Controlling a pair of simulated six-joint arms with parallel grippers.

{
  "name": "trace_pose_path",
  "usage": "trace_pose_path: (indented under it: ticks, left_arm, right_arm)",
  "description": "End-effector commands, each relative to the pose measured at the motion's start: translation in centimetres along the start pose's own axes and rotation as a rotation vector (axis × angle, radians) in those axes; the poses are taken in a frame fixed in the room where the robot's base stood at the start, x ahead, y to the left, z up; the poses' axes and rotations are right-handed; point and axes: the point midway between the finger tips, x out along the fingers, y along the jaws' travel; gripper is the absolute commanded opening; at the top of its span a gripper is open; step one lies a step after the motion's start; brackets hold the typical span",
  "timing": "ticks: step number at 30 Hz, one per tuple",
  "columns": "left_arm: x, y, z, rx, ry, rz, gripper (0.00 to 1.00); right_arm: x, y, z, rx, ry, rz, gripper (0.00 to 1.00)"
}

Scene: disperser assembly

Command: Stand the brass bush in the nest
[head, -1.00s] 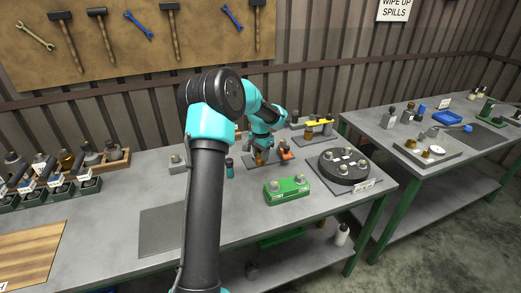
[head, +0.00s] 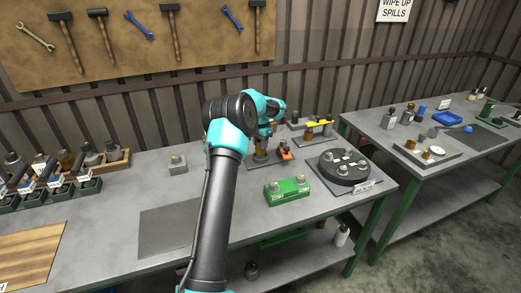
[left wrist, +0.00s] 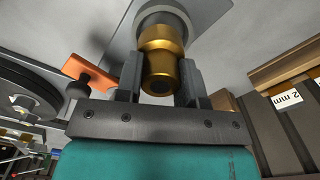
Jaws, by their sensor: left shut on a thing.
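The brass bush (left wrist: 162,60) is held between the two fingers of my left gripper (left wrist: 158,80) in the left wrist view. Its far end meets a round grey collar (left wrist: 160,18) on a grey plate, which looks like the nest. I cannot tell whether the bush is seated in it or just over it. In the head view my left gripper (head: 265,138) is above the same plate, beside a clamp with an orange handle (head: 286,154). The brass bush (head: 261,156) shows small below the gripper, partly hidden. My right gripper is not in view.
A green block with knobs (head: 287,190) and a round black fixture (head: 346,167) stand to the right. A yellow-topped fixture (head: 319,123) is behind. A small grey block (head: 177,165) is to the left. A dark grey mat (head: 168,231) lies bare in front.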

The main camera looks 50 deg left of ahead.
Motion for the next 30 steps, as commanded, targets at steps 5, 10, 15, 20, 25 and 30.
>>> trace_pose_path:
  ticks: [5,10,15,20,25,30]
  left_arm:
    - [0.1,-0.3,-0.3,0.000,0.000,0.000,0.02]
    - [2.3,-0.3,-0.3,0.000,-0.002,0.001,0.02]
    - [3.5,-0.4,-0.3,-0.001,0.001,-0.001,0.02]
    - [3.5,-0.4,-0.3,-0.001,0.001,-0.001,0.02]
    - [3.7,-0.4,-0.3,-0.001,0.001,-0.001,0.02]
    - [3.9,-0.3,-0.3,-0.001,0.000,-0.001,0.46]
  right_arm:
    - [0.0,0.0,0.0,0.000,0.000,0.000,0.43]
    - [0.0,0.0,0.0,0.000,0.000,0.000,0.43]
    - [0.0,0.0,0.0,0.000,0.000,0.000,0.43]
    - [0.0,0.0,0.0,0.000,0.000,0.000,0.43]
    - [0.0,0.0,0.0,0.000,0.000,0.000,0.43]
    - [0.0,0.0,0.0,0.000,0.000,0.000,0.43]
